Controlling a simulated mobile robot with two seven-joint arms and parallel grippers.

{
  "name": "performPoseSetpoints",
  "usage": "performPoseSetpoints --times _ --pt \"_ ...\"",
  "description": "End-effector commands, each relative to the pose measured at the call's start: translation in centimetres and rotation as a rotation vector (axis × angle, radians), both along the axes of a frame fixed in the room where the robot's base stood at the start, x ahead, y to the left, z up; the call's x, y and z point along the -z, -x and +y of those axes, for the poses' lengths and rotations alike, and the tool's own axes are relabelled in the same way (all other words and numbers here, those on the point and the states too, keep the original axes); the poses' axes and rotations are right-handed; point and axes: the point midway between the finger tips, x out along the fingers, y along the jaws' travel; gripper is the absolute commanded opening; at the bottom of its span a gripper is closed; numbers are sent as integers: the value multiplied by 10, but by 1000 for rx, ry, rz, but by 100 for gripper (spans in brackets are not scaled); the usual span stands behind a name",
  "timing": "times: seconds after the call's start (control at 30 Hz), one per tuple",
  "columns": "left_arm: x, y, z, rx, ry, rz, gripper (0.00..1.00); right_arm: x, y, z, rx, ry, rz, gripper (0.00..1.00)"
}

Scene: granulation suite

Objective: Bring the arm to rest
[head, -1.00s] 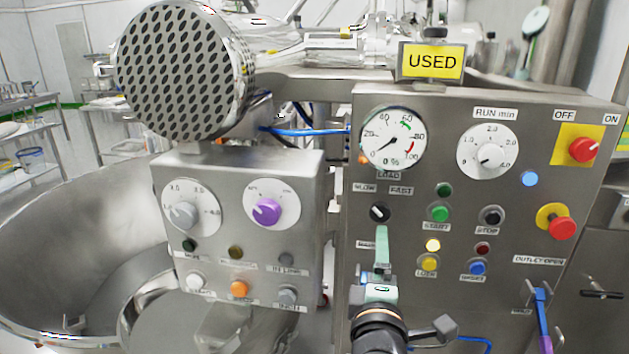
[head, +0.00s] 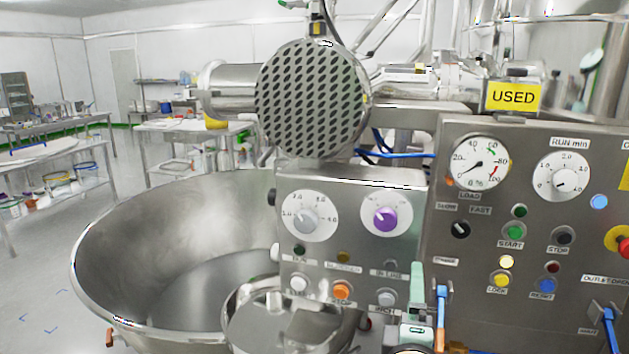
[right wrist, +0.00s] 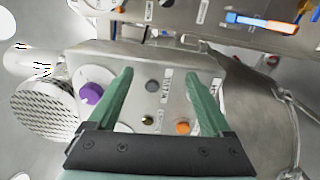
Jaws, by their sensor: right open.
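My right gripper (right wrist: 160,98) is open and empty in the right wrist view, its two green fingers apart. Behind the fingers is the smaller grey control box (right wrist: 145,65) with its purple knob (right wrist: 91,93) and orange button (right wrist: 183,127). In the head view only part of this gripper (head: 416,300) shows at the bottom, in front of the panels between the small box and the large panel. It appears apart from the controls, though the exact gap cannot be told. My left gripper is not in view.
The large control panel (head: 480,240) with dials and buttons stands at the right, under a yellow USED sign (head: 513,96). A big steel bowl (head: 120,240) is at the left. Blue-handled levers (head: 441,305) stick out low. Tables (head: 50,152) stand far left, with open floor before them.

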Motion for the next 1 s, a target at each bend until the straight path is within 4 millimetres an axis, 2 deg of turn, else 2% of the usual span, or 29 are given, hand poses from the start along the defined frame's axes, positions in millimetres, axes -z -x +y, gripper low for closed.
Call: performPoseSetpoints --times 0.03,0.23,0.57,0.73,0.83,0.93,1.0 --pt "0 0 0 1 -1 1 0 4 -1 -14 18 55 1 84" --pt "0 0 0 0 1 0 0 11 -3 -53 64 218 0 84" --pt "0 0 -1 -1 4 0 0 8 -2 -118 138 486 0 84" --pt "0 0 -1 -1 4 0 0 90 1 -115 7 304 143 84" --pt "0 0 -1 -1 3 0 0 141 11 -114 -56 167 233 84" --pt "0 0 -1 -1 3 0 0 199 31 -114 -109 -11 336 84" --pt "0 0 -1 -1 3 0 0 243 54 -114 -130 -169 417 84"
